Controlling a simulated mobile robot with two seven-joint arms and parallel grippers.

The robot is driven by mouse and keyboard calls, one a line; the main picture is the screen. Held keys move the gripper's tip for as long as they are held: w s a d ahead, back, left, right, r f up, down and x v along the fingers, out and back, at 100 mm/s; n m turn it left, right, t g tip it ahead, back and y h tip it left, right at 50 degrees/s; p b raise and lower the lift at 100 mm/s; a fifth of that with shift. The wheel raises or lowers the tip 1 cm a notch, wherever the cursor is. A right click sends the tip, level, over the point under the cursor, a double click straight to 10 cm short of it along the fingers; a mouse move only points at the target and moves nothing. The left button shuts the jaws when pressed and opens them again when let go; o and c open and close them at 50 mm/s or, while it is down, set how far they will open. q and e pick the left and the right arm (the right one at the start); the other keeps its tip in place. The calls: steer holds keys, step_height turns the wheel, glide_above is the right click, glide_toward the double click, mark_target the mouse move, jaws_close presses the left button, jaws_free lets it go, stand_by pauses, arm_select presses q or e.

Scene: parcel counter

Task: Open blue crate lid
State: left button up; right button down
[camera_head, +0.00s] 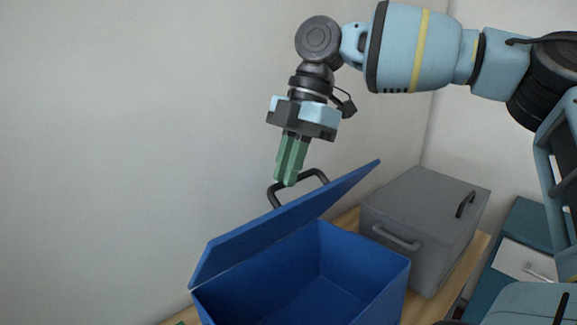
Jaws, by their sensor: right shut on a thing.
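The blue crate (370,280) stands on the wooden counter, and its inside shows with nothing seen in the visible part. Its blue lid (283,226) is raised at a slant, with its right end higher in the picture. A dark handle (316,174) sticks up from the lid's far side. My right gripper (287,180) comes down from above with green fingers, shut on the lid handle at its left part. My left gripper is not in view.
A teal thing (525,225) with a white sheet (524,262) is at the far right. A plain wall rises behind.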

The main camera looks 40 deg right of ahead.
steer(key=shift+f, duration=0.15)
stand_by(0.6)
steer(key=c, duration=1.5)
jaws_free()
steer(key=shift+w, duration=0.1)
steer(key=shift+v, duration=3.95)
